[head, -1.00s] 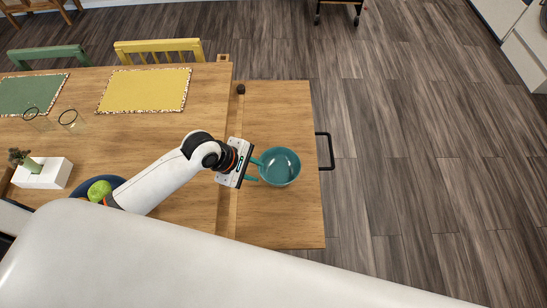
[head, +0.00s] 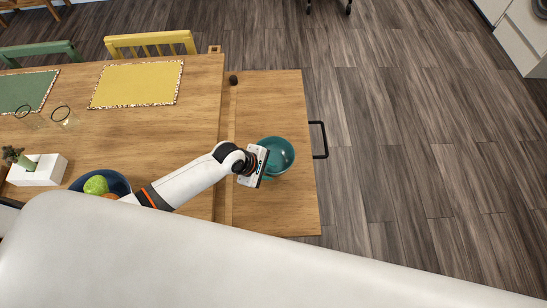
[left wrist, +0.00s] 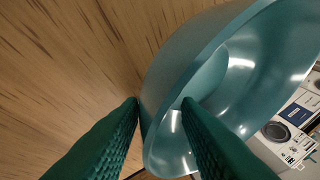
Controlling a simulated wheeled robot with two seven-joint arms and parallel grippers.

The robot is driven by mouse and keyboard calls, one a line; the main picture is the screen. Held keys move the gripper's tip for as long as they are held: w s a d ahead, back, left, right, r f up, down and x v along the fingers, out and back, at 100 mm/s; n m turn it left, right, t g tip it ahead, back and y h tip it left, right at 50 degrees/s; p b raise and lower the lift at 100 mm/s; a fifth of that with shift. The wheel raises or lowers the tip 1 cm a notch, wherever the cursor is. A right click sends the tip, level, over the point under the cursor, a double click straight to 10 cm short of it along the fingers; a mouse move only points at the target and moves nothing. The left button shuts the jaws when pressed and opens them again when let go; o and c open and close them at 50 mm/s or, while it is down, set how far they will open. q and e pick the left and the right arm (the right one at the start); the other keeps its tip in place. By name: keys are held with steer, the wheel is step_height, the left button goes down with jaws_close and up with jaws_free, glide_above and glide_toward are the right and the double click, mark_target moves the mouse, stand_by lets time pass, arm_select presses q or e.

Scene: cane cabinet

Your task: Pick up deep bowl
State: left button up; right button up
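The deep bowl (head: 278,153) is teal and glossy. It sits on the wooden surface with the black handle, right of the main table top. My left gripper (head: 262,168) is at its lower left edge in the head view, with its fingers mostly hidden there. In the left wrist view the bowl (left wrist: 205,75) fills the upper right. The two green fingers of my left gripper (left wrist: 162,104) stand apart, one outside the wall and one over the inside, with the rim between them. I see no firm grip on it. My right gripper is not in view.
A dark blue bowl with fruit (head: 118,184) and a white planter (head: 38,170) stand left on the table. Two glasses (head: 62,117) and a yellow placemat (head: 137,84) lie further back. A small dark object (head: 233,80) is at the far edge. Floor is clear to the right.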

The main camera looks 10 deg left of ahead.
arm_select(q)
jaws_close()
steer(key=shift+r, duration=0.1)
